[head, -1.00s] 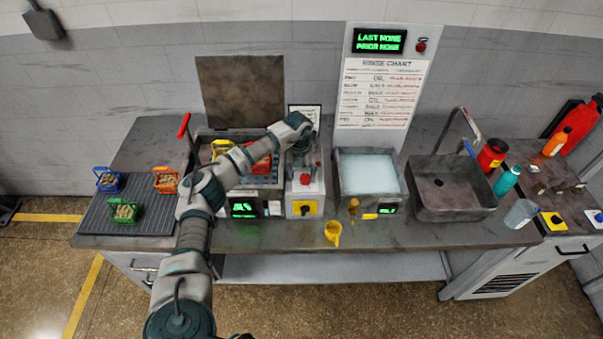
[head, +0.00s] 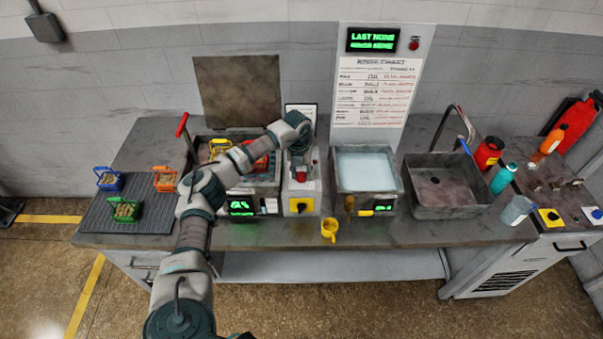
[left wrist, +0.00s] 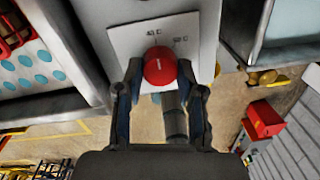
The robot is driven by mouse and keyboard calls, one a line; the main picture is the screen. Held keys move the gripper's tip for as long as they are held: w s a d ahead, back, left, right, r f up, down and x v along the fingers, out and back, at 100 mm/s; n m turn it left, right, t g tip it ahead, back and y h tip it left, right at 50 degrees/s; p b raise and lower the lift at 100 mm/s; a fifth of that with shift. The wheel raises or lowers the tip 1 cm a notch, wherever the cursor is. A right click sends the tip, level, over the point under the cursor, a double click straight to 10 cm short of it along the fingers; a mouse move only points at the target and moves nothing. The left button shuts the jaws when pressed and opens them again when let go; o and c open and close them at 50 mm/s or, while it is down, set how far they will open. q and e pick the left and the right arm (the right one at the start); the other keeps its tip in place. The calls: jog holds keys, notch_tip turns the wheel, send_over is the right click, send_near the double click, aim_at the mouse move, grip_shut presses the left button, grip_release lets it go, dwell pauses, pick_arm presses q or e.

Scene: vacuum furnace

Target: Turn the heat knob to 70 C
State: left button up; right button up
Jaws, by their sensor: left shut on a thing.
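The red heat knob (left wrist: 160,66) sits on a white dial plate (left wrist: 126,40) in the left wrist view. A short pale mark shows on its top, and small dark labels are printed beside it, too blurred to read surely. My left gripper (left wrist: 161,84) points down at the knob, shut on it with one finger on each side. In the head view, the knob (head: 301,177) shows on top of the control box between the two baths, under my left gripper (head: 299,165). The lower fingers are small there. My right gripper is not in view.
A bath with baskets (head: 205,150) stands left of the box, and a pale liquid bath (head: 366,170) stands right. A yellow switch (head: 301,206) is on the box's front. A sink (head: 437,185) is farther right.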

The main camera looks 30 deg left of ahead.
pick_arm(q)
jog(key=shift+d+f+m, duration=0.1)
jog(key=shift+f+m, duration=0.15)
jog(key=shift+m, duration=0.45)
jog(key=shift+a+m, duration=0.2)
jog(key=shift+m, duration=0.5)
jog(key=m, duration=0.3)
jog(key=shift+d+m+b, duration=0.1)
jog(key=shift+m+b, duration=0.2)
jog(key=shift+b, duration=0.1)
jog(key=m, duration=0.4)
jog(key=shift+f+m+g, duration=0.1)
jog(key=shift+m+g, duration=0.2)
jog(key=m+b, duration=0.1)
jog(key=m, duration=1)
jog(key=shift+m+y+b, duration=0.3)
jog(key=shift+m, duration=0.1)
jog(key=m, duration=0.3)
jog(key=shift+f+m, duration=0.1)
jog(key=shift+m, duration=1.9)
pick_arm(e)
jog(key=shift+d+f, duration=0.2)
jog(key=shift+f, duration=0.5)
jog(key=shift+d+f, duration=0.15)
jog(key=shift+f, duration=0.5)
